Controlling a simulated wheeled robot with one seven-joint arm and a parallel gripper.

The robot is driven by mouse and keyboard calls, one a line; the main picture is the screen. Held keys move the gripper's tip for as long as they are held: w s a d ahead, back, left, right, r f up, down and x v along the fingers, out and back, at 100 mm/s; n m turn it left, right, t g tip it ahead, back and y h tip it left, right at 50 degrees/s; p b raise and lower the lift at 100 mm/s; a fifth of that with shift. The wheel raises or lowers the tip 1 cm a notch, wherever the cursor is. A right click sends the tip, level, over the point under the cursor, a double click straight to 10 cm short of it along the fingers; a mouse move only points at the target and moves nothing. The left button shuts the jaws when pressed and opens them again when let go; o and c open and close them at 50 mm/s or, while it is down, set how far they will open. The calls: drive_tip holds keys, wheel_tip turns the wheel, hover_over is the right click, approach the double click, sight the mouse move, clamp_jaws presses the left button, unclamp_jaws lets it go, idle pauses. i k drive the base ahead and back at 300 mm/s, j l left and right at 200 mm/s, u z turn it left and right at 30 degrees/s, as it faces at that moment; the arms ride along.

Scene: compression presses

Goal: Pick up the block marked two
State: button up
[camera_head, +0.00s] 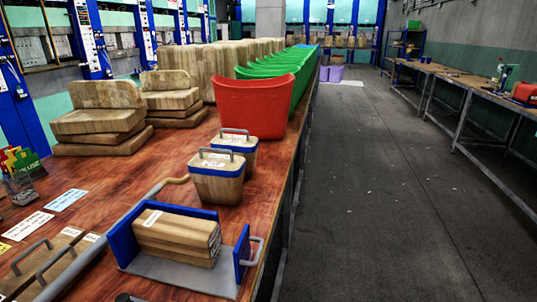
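Two wooden blocks with blue bands and grey handles stand on the red-brown wooden table (100,200): a nearer one (217,183) and one behind it (240,150). Each has a small light label on top, too small to read. Two flat wooden pieces with grey handles and white labels lie at the lower left, one farther left (25,267) and one beside it (62,272). I cannot tell which piece is marked two. A stack of wooden slabs (177,232) sits in a blue-sided press (122,243), with a white label on its left end. My gripper is not in view.
A red bin (252,107) and a row of green bins (290,68) stand behind the blocks. Stacked wooden forms (100,118) are at left. A long handle (150,195) runs behind the press. The floor (385,200) right of the table is clear.

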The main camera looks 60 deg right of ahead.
sight(247, 147)
drive_tip(key=z, duration=1.05)
drive_tip(key=i+l+u, duration=0.1)
drive_tip(key=u, duration=0.3)
drive_tip(key=l+u, duration=0.15)
drive_tip(key=u, duration=0.3)
drive_tip(key=i+l+u, duration=0.1)
drive_tip(key=u, duration=0.3)
drive_tip(key=l+u, duration=0.25)
drive_tip(key=l, duration=0.55)
drive_tip(key=l+u, duration=0.3)
drive_tip(key=l, duration=0.55)
drive_tip(key=k+l+u, duration=0.1)
drive_tip(key=l+u, duration=0.15)
drive_tip(key=l, duration=0.55)
